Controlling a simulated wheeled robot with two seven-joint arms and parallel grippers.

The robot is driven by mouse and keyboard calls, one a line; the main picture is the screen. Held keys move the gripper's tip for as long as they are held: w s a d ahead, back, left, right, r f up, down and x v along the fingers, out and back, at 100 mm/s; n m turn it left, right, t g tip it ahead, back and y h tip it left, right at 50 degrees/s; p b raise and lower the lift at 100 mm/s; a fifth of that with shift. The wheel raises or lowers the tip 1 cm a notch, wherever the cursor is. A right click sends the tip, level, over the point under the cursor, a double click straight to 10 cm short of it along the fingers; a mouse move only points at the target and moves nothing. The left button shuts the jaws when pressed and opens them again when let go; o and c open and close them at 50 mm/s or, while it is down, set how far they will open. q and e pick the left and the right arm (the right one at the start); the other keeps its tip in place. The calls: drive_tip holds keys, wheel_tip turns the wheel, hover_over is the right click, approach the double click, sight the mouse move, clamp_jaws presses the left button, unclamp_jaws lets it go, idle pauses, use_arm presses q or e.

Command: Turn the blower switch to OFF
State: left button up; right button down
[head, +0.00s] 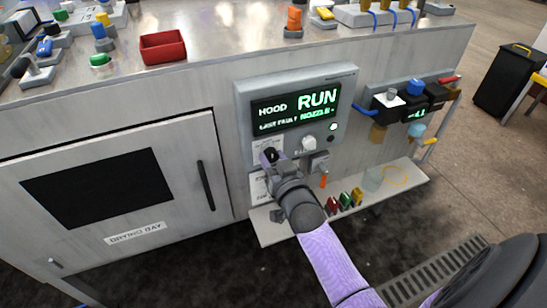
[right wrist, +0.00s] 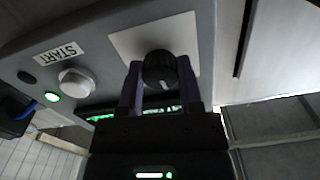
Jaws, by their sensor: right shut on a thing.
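The blower switch is a black round knob (right wrist: 159,68) with a pale pointer line, set on a white plate in the right wrist view. My right gripper (head: 272,162) is at the lower left of the control panel (head: 244,110), and its fingers lie on both sides of the knob, shut on it. In the head view the gripper mostly hides the knob and its label. The display (head: 295,107) reads HOOD RUN, with a smaller line below. My left gripper is not in view.
A white START button (right wrist: 76,82) and a lit green lamp (right wrist: 52,97) are beside the knob on the panel. A shelf (head: 408,196) with small coloured items is below. A drying bay door (head: 190,130) is left. A red tray (head: 163,47) stands on top.

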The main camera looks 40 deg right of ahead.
drive_tip(key=n+p, duration=0.1)
drive_tip(key=n, duration=0.5)
drive_tip(key=shift+p, duration=0.4)
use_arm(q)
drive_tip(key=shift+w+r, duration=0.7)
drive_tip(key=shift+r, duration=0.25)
use_arm(e)
drive_tip(key=shift+d+n, duration=0.1)
drive_tip(key=shift+n, duration=0.6)
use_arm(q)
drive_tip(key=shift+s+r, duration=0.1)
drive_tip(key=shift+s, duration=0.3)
